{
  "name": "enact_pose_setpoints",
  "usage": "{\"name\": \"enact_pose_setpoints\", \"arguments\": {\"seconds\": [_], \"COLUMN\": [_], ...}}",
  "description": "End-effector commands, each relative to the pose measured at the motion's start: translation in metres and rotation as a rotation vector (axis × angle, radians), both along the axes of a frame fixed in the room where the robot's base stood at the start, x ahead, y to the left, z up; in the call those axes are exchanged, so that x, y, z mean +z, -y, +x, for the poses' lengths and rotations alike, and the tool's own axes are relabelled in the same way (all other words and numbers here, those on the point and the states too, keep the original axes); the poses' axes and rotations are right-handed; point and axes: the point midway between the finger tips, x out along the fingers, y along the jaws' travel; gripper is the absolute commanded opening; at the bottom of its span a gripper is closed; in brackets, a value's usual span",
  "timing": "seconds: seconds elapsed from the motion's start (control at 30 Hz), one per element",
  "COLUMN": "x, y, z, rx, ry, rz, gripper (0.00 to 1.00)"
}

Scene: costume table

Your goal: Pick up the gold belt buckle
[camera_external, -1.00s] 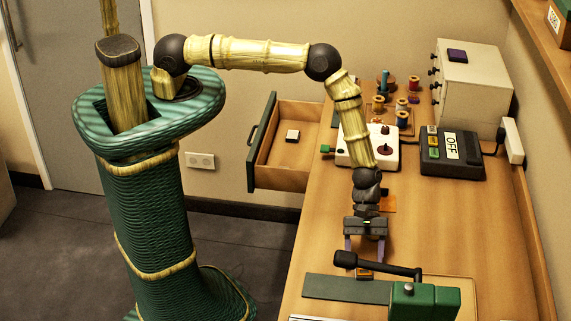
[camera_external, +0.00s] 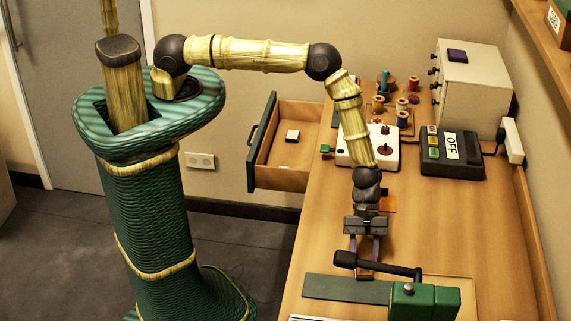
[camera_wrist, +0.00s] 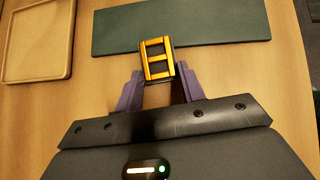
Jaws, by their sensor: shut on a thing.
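The gold belt buckle (camera_wrist: 158,57) is a small gold frame with crossbars and dark sides. In the wrist view it sits between the tips of my gripper (camera_wrist: 158,75), whose purple fingers are shut on its two sides. In the external view my gripper (camera_external: 364,256) points down at the near part of the table, and the buckle (camera_external: 364,274) shows only as a small orange-brown bit, partly hidden behind a black lever. I cannot tell whether the buckle is clear of the tabletop.
A flat dark green slab (camera_external: 346,289) lies just in front of the buckle. A green press (camera_external: 425,302) with a black lever (camera_external: 385,265) stands close by. A wooden tray (camera_wrist: 38,40) lies at the wrist view's upper left. A white device (camera_external: 350,148) and an OFF box (camera_external: 450,160) stand farther back.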

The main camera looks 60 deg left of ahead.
Motion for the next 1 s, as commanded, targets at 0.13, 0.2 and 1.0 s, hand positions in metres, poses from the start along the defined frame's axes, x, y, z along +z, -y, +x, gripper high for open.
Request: {"name": "enact_pose_setpoints", "arguments": {"seconds": [0.13, 0.2, 1.0], "x": [0.008, 0.015, 0.099], "y": [0.001, 0.001, 0.000], "z": [0.001, 0.001, 0.000], "rx": [-0.001, 0.000, 0.001], "ry": [0.001, 0.002, -0.001], "rz": [-0.002, -0.003, 0.000], "gripper": [0.17, 0.17, 0.17]}}
